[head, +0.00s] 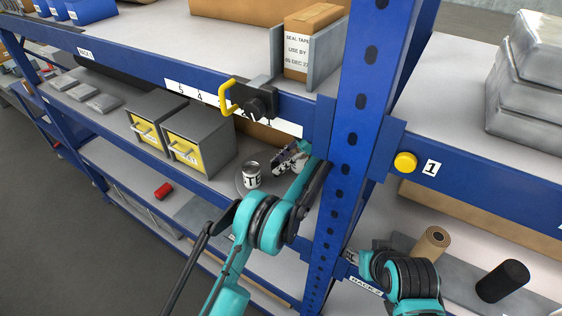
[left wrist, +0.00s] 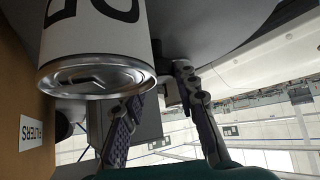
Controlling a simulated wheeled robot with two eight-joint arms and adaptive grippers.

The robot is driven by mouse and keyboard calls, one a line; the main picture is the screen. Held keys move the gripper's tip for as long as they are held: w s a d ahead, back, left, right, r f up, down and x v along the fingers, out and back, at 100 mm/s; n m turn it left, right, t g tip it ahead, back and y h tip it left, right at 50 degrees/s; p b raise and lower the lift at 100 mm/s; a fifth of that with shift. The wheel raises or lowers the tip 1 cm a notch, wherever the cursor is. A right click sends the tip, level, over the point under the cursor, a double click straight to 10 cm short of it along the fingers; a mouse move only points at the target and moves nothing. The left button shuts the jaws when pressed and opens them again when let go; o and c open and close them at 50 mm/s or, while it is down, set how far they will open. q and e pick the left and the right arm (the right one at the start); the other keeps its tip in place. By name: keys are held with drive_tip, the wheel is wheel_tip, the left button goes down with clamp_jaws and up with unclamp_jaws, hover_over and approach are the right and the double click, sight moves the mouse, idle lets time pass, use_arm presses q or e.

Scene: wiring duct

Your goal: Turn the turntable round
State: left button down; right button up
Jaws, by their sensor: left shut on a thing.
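The turntable (head: 241,187) is a grey disc on the middle shelf, mostly hidden by my left arm. A can (head: 251,176) with a white, black-lettered label stands on it. In the left wrist view the can (left wrist: 95,50) looms upside down at upper left, beside the disc's dark grey underside or face (left wrist: 215,35). My left gripper (head: 288,160) is at the disc's far right side. In the left wrist view, its fingers (left wrist: 160,90) are shut on a small part at the turntable's edge. My right arm is at lower right; its jaws are not clear.
A blue upright (head: 351,130) stands close right of my left arm. Grey bins with yellow fronts (head: 198,142) sit left of the turntable. A black clamp with a yellow handle (head: 252,100) is on the beam above. A cardboard box (left wrist: 25,125) is close beside the can.

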use_arm(q)
drive_tip(key=shift+n, duration=0.3)
idle(0.5)
drive_tip(key=c, duration=1.1)
unclamp_jaws()
drive_tip(key=shift+w, duration=0.1)
drive_tip(key=shift+c, duration=0.2)
